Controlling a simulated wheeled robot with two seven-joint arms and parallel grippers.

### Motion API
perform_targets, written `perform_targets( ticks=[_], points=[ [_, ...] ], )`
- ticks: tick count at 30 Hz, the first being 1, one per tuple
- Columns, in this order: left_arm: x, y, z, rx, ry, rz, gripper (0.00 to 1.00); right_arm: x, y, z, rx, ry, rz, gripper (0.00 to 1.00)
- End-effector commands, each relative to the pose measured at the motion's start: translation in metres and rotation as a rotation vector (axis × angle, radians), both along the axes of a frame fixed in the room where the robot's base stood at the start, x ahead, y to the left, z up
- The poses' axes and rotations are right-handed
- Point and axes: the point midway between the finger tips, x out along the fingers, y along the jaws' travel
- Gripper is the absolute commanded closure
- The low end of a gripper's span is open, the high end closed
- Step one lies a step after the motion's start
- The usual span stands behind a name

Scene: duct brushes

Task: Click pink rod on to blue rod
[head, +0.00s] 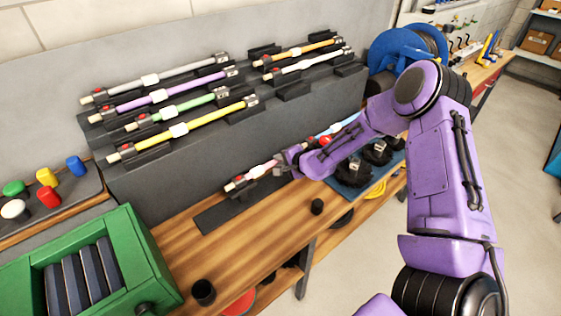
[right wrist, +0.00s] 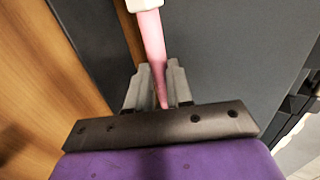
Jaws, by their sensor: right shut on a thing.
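The pink rod (head: 262,169) lies low along the front of the dark rack, above a dark mat on the bench. My right gripper (head: 291,158) is at its right end. In the right wrist view the pink rod (right wrist: 152,45) runs between the two grey fingers of my right gripper (right wrist: 157,85), which is shut on it. A white collar sits on the rod beyond the fingers. The blue rod (head: 338,125) lies to the right of my gripper, partly hidden by my purple arm. Whether the two rods touch is hidden. My left gripper is not in view.
Several coloured rods, including a yellow rod (head: 190,127), rest in holders on the dark rack (head: 170,180). A green crate (head: 150,260) stands at lower left. A blue reel (head: 392,45) is behind.

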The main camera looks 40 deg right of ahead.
Motion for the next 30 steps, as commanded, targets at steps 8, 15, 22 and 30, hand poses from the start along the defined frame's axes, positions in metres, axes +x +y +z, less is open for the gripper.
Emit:
perform_targets(
  ticks=[8, 15, 22, 30],
  points=[
    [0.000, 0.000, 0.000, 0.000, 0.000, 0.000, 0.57, 0.000, 0.000, 0.000, 0.000, -0.001, 0.000, 1.00],
    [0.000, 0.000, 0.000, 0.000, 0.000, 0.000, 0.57, 0.001, -0.004, 0.001, 0.001, -0.002, -0.001, 1.00],
    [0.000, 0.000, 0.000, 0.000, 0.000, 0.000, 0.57, 0.001, -0.010, 0.001, 0.001, -0.002, -0.001, 1.00],
    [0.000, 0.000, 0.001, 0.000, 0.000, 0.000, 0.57, 0.002, -0.017, 0.000, 0.000, -0.001, 0.000, 1.00]
  ],
)
